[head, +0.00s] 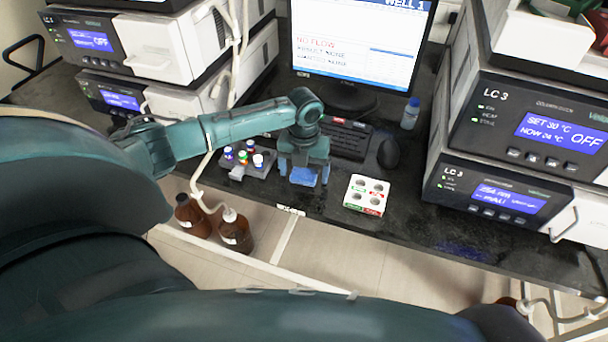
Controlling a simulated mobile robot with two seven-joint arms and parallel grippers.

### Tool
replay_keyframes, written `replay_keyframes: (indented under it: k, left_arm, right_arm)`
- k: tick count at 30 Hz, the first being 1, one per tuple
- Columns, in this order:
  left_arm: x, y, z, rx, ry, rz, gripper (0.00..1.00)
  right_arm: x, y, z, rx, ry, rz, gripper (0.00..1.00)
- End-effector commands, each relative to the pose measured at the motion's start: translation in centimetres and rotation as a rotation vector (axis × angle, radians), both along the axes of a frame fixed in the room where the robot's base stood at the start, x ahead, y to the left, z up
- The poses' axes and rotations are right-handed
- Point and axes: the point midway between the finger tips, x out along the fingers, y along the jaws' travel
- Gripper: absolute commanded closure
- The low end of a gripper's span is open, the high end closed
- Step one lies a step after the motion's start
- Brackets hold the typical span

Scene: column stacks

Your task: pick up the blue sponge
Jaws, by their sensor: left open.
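The blue sponge (304,176) lies on the dark bench near its front edge, left of the white block with round holes. My left gripper (305,182) points down over it, with its open fingers on either side of the sponge. The gripper hides the sponge's upper part, and I cannot tell whether the fingers touch it. My right gripper is not in view.
A rack with small capped vials (245,162) stands left of the gripper. The white holed block (367,195) is to the right. Behind are a keyboard (350,139), a mouse (389,153) and a small bottle (410,114). Brown bottles (236,232) stand below the front edge.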

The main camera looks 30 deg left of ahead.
Motion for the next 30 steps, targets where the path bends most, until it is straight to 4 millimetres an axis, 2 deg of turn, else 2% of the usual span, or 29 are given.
replay_keyframes:
  k: [3,21,27,30]
  left_arm:
    - [-0.01,-0.01,0.01,0.000,0.000,0.000,0.15]
    - [0.00,0.00,0.06,0.000,0.000,0.000,0.63]
    - [0.01,0.01,0.13,0.000,0.000,0.000,0.63]
    - [0.06,0.01,0.82,-0.001,-0.001,0.000,0.63]
  right_arm:
    - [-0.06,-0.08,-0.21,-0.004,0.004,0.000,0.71]
    - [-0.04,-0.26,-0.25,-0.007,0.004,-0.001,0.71]
    - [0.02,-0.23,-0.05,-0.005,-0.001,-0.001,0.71]
    - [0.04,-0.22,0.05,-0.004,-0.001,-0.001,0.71]
